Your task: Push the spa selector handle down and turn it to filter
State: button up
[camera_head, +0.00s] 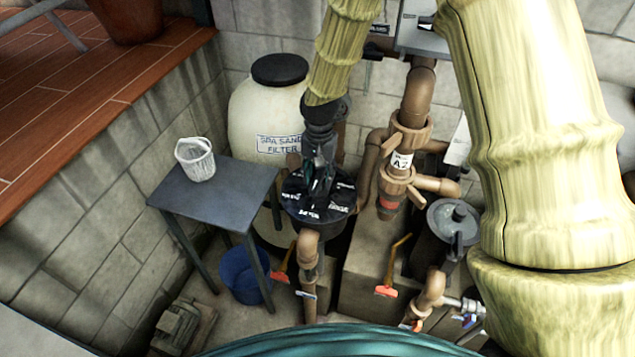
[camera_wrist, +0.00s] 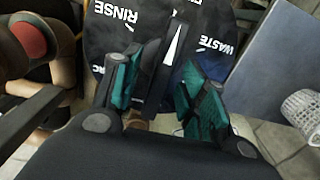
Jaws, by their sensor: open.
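The spa selector is a round black valve top with white lettering (camera_head: 340,200), low in front of the spa sand filter tank (camera_head: 262,112). In the wrist view its black face (camera_wrist: 110,42) shows RINSE and WASTE, with other labels cut off. The black selector handle (camera_wrist: 158,80) bears a white pointer, which lies between RINSE and WASTE. My gripper (camera_head: 318,178) is over the valve, pointing down. In the wrist view my gripper (camera_wrist: 160,78) is open, with one teal-padded finger on each side of the handle. Contact with the handle cannot be told. The filter label is not visible.
A grey table (camera_head: 215,190) with a white basket (camera_head: 195,160) stands left of the valve, with a blue bucket (camera_head: 245,275) under its edge. Brown pipes (camera_head: 420,90) rise to the right. A second round valve (camera_head: 453,222) sits at the right. Orange-handled levers (camera_head: 385,290) are low in front.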

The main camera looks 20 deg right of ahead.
jog(key=shift+r+p, duration=2.5)
jog(key=shift+r, duration=1.05)
jog(key=shift+f, duration=0.1)
